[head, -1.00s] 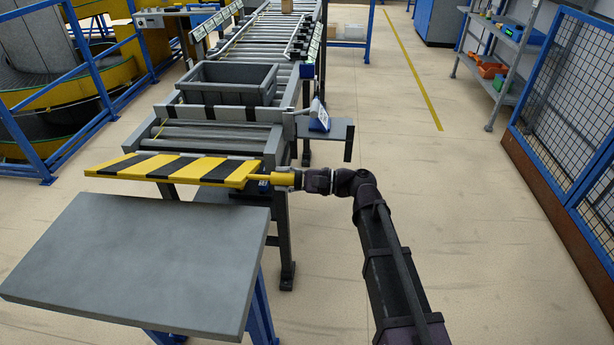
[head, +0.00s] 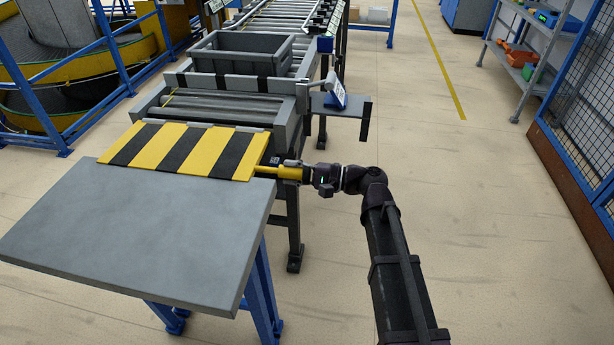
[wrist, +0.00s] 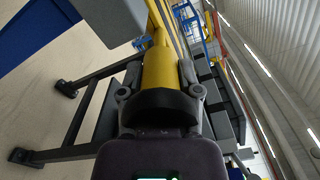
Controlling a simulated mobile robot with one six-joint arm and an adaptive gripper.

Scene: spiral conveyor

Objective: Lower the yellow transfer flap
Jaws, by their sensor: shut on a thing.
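The yellow transfer flap (head: 187,150), with black diagonal stripes, lies about flat between the end of the roller conveyor and the grey table (head: 130,230) in the head view. Its near edge is at the table's far edge; I cannot tell whether it touches the top. A yellow handle (head: 277,172) sticks out from its right side. My gripper (head: 300,173) is shut on this handle. In the wrist view the yellow handle (wrist: 158,68) runs up from between my gripper's fingers (wrist: 157,92), which sit on both sides of it.
A grey tote (head: 240,57) stands on the rollers behind a black-and-grey striped bar (head: 222,82). A small shelf with a blue device (head: 335,92) juts out at the conveyor's right. The floor to the right is open up to a blue mesh fence (head: 585,110).

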